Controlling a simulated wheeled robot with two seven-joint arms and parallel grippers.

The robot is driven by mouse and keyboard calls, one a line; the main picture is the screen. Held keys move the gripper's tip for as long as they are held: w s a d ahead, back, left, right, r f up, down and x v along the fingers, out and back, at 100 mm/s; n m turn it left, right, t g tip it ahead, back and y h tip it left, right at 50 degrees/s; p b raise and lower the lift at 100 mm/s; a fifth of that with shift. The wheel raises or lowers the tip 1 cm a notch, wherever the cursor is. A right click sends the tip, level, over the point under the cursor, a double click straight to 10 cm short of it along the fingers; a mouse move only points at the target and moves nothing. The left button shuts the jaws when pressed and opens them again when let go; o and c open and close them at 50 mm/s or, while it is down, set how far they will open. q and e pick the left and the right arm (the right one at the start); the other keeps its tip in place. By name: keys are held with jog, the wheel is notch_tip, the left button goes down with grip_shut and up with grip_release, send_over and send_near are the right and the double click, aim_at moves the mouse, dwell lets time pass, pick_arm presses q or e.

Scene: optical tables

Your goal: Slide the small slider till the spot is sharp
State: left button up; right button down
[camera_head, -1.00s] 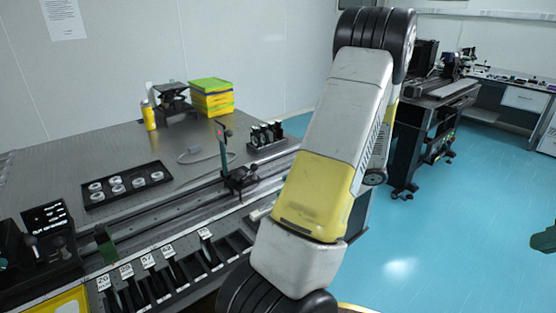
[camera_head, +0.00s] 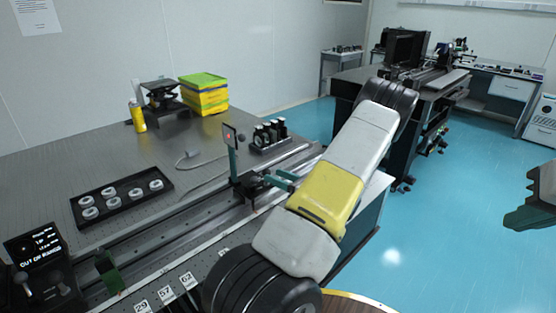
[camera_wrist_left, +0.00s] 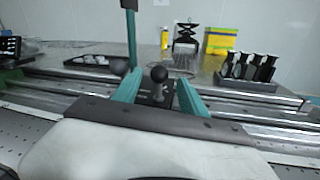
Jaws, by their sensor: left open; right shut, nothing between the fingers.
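The small slider (camera_head: 250,190) is a dark carriage on the long rail, with an upright green post carrying a small dark screen (camera_head: 230,136). A faint reddish mark shows on the screen; its sharpness cannot be told. My left gripper (camera_head: 277,181) is open at the slider's right side. In the left wrist view its teal fingers (camera_wrist_left: 159,92) stand on either side of a black ball knob (camera_wrist_left: 159,74), with gaps visible; contact cannot be told. The green post (camera_wrist_left: 131,40) rises behind the left finger. My right gripper (camera_head: 517,217) is shut and empty at the right edge, away from the table.
A readout box (camera_head: 38,257) at left shows "OUT OF RANGE". A green piece (camera_head: 108,270) stands on the rail near it. A black tray of rings (camera_head: 118,199), a black holder rack (camera_head: 268,137) and yellow boxes (camera_head: 203,92) lie behind the rail. Rail between carriages looks clear.

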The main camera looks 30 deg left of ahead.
pick_arm(q)
send_over(261, 181)
jog(key=shift+a, duration=0.1)
jog(key=shift+c, duration=0.4)
jog(key=shift+s, duration=0.1)
grip_shut()
dwell(1.1)
